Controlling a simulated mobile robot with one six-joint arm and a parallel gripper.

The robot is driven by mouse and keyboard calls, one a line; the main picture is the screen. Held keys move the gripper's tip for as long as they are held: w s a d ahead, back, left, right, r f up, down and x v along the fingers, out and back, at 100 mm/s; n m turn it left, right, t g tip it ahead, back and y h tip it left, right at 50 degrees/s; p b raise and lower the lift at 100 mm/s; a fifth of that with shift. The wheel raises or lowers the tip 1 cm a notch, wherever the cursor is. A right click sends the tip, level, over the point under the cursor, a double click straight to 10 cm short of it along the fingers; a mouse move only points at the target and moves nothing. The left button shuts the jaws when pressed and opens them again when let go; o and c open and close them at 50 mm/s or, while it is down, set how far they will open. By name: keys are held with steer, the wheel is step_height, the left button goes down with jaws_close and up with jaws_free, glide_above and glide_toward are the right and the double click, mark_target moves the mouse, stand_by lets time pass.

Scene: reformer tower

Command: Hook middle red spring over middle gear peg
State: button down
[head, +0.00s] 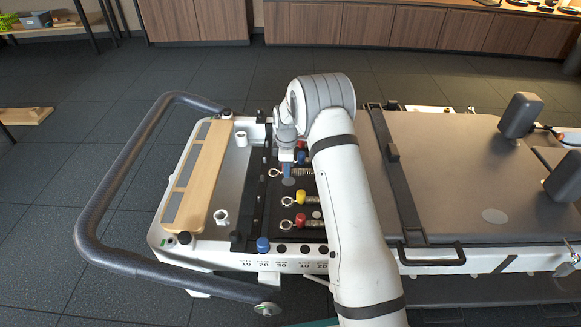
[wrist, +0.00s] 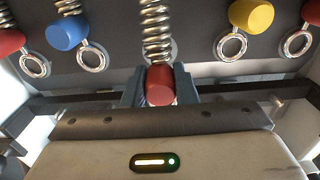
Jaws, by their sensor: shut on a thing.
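In the wrist view my gripper (wrist: 160,92) is shut on the red end of the middle red spring (wrist: 157,30). One finger is on each side of the red end, and the metal coil runs away from it. The spring's ring is hidden in the wrist view. In the head view my gripper (head: 288,172) is down at the spring row, partly behind my arm. The middle spring's coil (head: 303,171) shows beside it. The dark gear bar (head: 262,190) runs along the left of the springs. I cannot make out the middle peg or whether the ring touches it.
Beside the held spring are a blue spring (wrist: 67,32) and a yellow spring (wrist: 251,15); outer red springs (wrist: 302,38) flank them. A wooden footboard (head: 198,175) and a curved dark rail (head: 95,205) lie left. The padded carriage (head: 460,170) lies right.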

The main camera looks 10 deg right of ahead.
steer(key=shift+w+a+r+p, duration=0.15)
steer(key=shift+w+a, duration=0.1)
steer(key=shift+a, duration=0.85)
steer(key=shift+w+a+f+p, duration=0.1)
steer(key=shift+w+a+p, duration=0.1)
steer(key=shift+a, duration=0.9)
steer(key=shift+f, duration=0.45)
steer(key=shift+f+b, duration=0.3)
steer(key=shift+f, duration=0.2)
steer(key=shift+d+f, duration=0.1)
steer(key=shift+s+f, duration=0.1)
steer(key=shift+f, duration=0.4)
steer(key=shift+f, duration=0.3)
steer(key=c, duration=1.1)
jaws_free()
steer(key=shift+o, duration=0.4)
